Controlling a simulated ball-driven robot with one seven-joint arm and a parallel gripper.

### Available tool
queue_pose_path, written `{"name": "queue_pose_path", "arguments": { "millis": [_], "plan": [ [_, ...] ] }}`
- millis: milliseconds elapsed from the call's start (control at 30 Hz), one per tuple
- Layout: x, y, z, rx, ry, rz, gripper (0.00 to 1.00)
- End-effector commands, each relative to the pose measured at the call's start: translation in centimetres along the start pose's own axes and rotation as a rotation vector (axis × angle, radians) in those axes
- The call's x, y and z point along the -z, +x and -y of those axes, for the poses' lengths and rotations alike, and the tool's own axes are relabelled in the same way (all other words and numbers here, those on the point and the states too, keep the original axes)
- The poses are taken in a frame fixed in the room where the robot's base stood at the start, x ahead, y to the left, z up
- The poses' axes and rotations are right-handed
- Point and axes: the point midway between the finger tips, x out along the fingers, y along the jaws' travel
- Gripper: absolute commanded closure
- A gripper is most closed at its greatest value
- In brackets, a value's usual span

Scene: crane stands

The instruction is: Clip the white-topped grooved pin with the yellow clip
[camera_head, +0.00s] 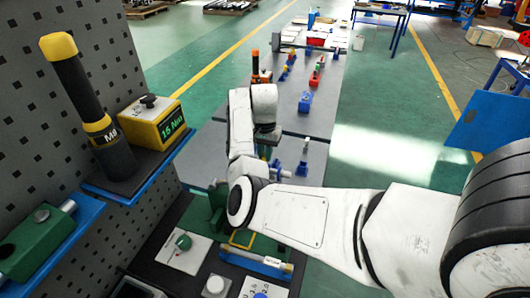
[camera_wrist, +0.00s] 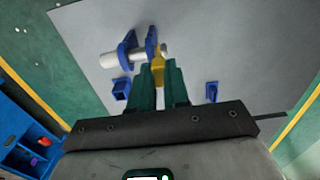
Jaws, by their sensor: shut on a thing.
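In the wrist view, the green fingers of my gripper (camera_wrist: 160,88) are shut on the yellow clip (camera_wrist: 158,70), which sticks out ahead of the fingertips. The clip is right at the pin by the blue stand (camera_wrist: 126,52). The white-topped grooved pin (camera_wrist: 109,59) passes through the stand's upright blue plates, its thick white end to the left and a thin end to the right. Whether the clip sits around the pin or only beside it, I cannot tell. In the head view, my arm mostly hides the fingers and clip.
Small blue brackets stand left (camera_wrist: 121,89) and right (camera_wrist: 211,91) of my fingers on the grey table. In the head view, a yellow torque tester (camera_head: 152,122) and black tool (camera_head: 85,95) stand left. A blue block (camera_head: 305,102) and red part (camera_head: 316,76) lie farther along.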

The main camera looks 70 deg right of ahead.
Motion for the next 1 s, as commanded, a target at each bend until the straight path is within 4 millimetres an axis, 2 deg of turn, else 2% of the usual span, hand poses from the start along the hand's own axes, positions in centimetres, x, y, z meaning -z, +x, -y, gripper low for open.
{"name": "queue_pose_path", "arguments": {
  "millis": [733, 767, 1000],
  "plan": [
    [0.0, 1.5, 0.0, -0.001, 0.0, 0.0, 1.0],
    [0.0, 1.5, 0.0, -0.001, 0.0, 0.0, 0.82],
    [0.0, 1.4, 0.0, 0.0, 0.0, 0.0, 0.59]
  ]
}}
